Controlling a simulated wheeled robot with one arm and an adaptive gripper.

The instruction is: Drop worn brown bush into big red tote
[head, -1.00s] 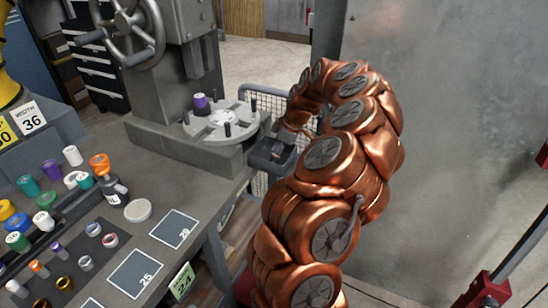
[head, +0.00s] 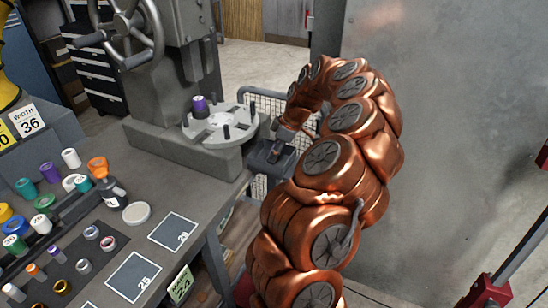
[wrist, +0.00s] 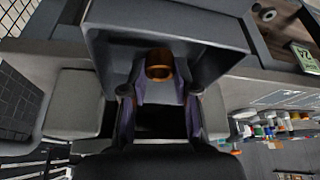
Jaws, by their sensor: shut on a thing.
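My gripper (wrist: 159,78) is shut on a brown, copper-coloured ring, the worn brown bush (wrist: 159,62), with its purplish fingers on either side of it. The bush is in front of or within a dark grey open box (wrist: 215,60); its exact depth there is unclear. In the head view my gripper (head: 274,151) is small and dark, beside the table's far right corner. A red surface (head: 243,288), perhaps the big red tote, shows low in the head view, partly hidden by my arm.
A grey machine with a round slotted table (head: 222,122) stands left of my gripper. A wire mesh basket (head: 262,100) is behind it. A metal wall panel (head: 450,110) is at right.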

